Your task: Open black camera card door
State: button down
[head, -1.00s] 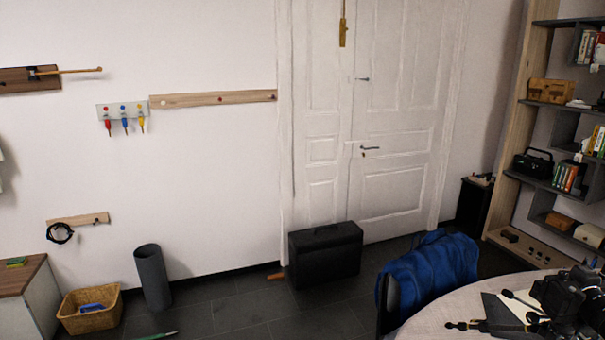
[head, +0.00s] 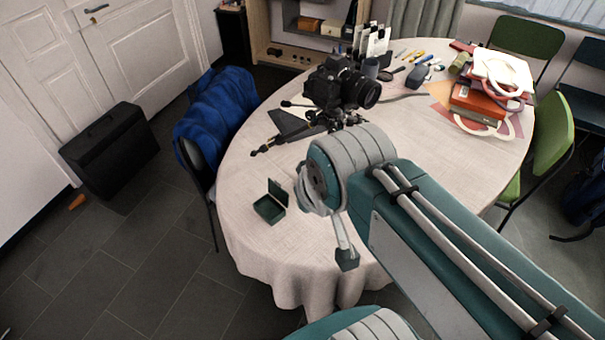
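The black camera (head: 343,84) stands on a small tripod on the round table, its lens facing right. Its card door cannot be made out at this size. My arm reaches in from the lower right, over the near part of the table. A small part of my gripper (head: 346,258) shows below the wrist, near the table's front edge and apart from the camera. Whether it is open or shut does not show. A small green open box (head: 270,203) lies on the table to the left of my wrist.
The round table (head: 420,130) has a pale cloth. Books and red bags (head: 484,95) are piled at its right. A chair with a blue jacket (head: 214,112) stands at its left, green chairs (head: 550,140) at its right. A black case (head: 112,150) is on the floor.

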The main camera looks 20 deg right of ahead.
aim_at(320, 88)
jog(key=z, duration=0.15)
jog(key=l, duration=0.45)
jog(key=k+l, duration=0.1)
jog(key=l, duration=0.35)
jog(key=k, duration=0.6)
jog(key=i+j+z, duration=0.1)
jog(key=z, duration=0.35)
jog(key=j+z, duration=0.45)
jog(key=i+j+z, duration=0.1)
jog(key=j+z, duration=0.15)
jog(key=z, duration=0.2)
